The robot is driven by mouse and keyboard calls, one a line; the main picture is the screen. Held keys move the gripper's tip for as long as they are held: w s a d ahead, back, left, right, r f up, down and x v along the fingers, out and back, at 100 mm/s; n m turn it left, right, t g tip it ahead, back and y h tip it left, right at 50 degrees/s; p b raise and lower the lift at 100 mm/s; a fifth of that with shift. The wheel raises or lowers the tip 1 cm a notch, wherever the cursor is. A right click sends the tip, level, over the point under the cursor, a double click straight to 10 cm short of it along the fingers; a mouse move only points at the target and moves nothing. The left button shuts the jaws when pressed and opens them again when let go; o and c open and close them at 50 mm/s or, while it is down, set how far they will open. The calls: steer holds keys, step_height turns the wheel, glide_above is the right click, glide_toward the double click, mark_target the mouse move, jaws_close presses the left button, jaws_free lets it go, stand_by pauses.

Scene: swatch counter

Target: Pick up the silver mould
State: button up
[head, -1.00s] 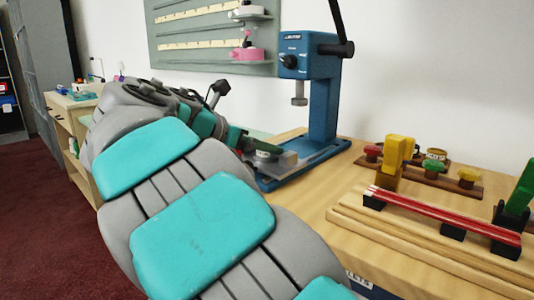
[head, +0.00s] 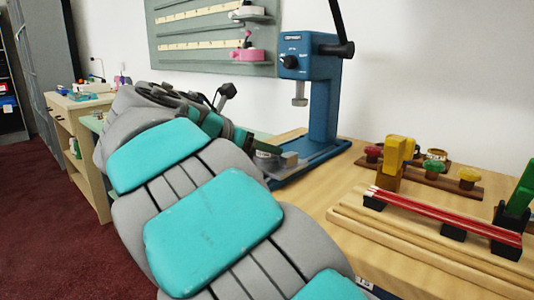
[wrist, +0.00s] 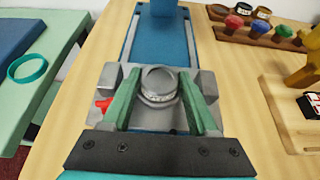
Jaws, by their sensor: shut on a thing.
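The silver mould (wrist: 159,84) is a round metal piece with markings on its side. In the wrist view it sits between the two green fingers of my gripper (wrist: 158,92), which is shut on it. It is at a grey metal block (wrist: 207,84) on the front of the blue press's base; I cannot tell whether it is clear of the block. In the head view my gripper (head: 266,150) is at the press's front left, and the mould is mostly hidden there.
The blue press (head: 322,95) stands on the wooden counter. To its right are a rack of coloured-knob stamps (head: 425,180) and a wooden tray with a red strip (head: 440,215). In the wrist view, a green mat with a teal ring (wrist: 27,69) lies left.

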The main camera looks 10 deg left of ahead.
jaws_close()
steer(key=shift+r, duration=0.1)
step_height(320, 180, up, 10)
steer(key=p, duration=0.2)
stand_by(0.5)
